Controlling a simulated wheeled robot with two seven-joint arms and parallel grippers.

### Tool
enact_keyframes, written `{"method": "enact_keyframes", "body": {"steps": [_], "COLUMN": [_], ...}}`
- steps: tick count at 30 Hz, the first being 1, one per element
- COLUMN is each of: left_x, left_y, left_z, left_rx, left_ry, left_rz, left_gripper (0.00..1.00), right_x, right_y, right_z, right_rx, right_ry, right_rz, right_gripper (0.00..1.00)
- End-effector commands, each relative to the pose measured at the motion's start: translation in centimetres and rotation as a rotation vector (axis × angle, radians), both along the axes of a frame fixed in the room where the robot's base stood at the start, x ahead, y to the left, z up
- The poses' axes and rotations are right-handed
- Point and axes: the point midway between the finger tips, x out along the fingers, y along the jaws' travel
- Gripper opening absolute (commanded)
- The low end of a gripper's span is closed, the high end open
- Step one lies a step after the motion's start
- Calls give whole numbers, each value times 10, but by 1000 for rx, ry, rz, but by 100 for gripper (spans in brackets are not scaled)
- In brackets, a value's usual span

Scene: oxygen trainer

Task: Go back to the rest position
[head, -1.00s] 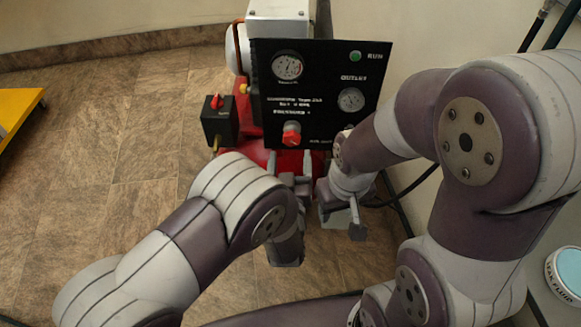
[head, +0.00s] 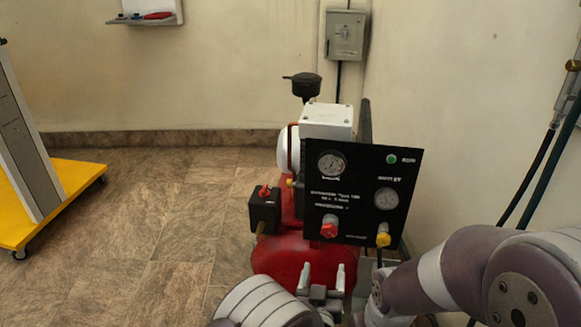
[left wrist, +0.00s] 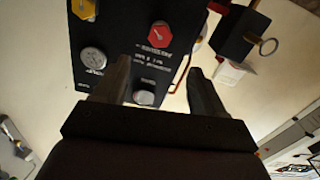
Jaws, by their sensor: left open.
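My left gripper (head: 325,280) is at the bottom middle of the head view, in front of the red tank (head: 283,258) of the compressor. Its two fingers stand apart with nothing between them. The left wrist view also shows the open gripper (left wrist: 160,88), its fingers in front of the black panel (left wrist: 125,55). In the head view the black panel (head: 355,207) carries two gauges, a red knob (head: 329,227), a yellow knob (head: 383,239) and a green lamp (head: 391,159). My right arm comes in at the lower right; its gripper is out of the picture.
A black box with a red switch (head: 265,207) sits left of the panel. A yellow wheeled base (head: 75,180) stands at the far left. Dark hoses (head: 540,155) hang at the right wall. A grey box (head: 345,35) is on the back wall. The tiled floor (head: 170,215) at left is clear.

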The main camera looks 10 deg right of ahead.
Motion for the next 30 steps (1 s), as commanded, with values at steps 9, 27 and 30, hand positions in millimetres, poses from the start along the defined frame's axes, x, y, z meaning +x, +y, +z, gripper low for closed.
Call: {"method": "enact_keyframes", "body": {"steps": [9,27,30], "left_x": [-92,-179,-178], "left_y": [59,311,311], "left_z": [-105,68,104], "left_rx": [397,323,323], "left_ry": [900,1408,1408], "left_rz": [-218,125,124], "left_gripper": [71,71,71], "right_x": [0,0,0], "right_y": [0,0,0], "right_z": [0,55,91], "right_rx": [0,0,0], "right_ry": [0,-1,-1], "right_rz": [0,0,0], "right_gripper": [46,46,46]}}
